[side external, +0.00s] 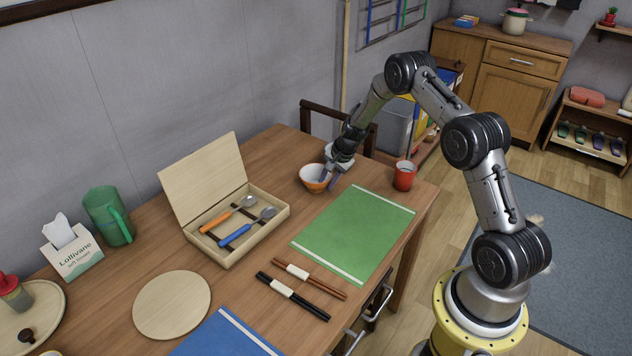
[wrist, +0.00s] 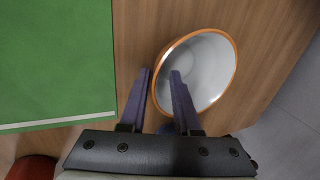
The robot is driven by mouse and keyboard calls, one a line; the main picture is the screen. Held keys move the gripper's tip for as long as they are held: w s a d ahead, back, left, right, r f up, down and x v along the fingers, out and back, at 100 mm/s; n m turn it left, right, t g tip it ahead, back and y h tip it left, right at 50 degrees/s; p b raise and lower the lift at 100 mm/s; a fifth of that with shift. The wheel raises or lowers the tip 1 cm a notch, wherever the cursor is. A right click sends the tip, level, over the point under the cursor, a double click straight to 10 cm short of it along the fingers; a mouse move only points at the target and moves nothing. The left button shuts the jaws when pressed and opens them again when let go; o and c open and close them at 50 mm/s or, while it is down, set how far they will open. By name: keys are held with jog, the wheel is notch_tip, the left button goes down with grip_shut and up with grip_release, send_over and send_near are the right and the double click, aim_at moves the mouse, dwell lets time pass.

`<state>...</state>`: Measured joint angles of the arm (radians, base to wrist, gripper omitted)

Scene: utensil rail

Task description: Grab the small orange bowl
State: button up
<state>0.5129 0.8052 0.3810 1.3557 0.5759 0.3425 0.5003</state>
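The small orange bowl (side external: 314,178) stands on the wooden table near its far edge, beyond the green placemat. It has a white inside and an orange rim. In the wrist view the bowl (wrist: 213,65) fills the upper right and looks tilted or seen at a slant. My gripper (side external: 329,181) is at the bowl's near right side. In the wrist view my gripper (wrist: 160,73) is open, one finger over the bowl's inside and the other outside its left rim. The rim lies between the fingers. I cannot tell whether either finger touches it.
The green placemat (side external: 354,234) lies in front of the bowl. A red mug (side external: 404,176) stands to the right, near the table edge. An open wooden box (side external: 236,250) with two spoons is to the left. A chair (side external: 318,113) stands behind the table.

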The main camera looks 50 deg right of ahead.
grip_shut()
dwell(1.2)
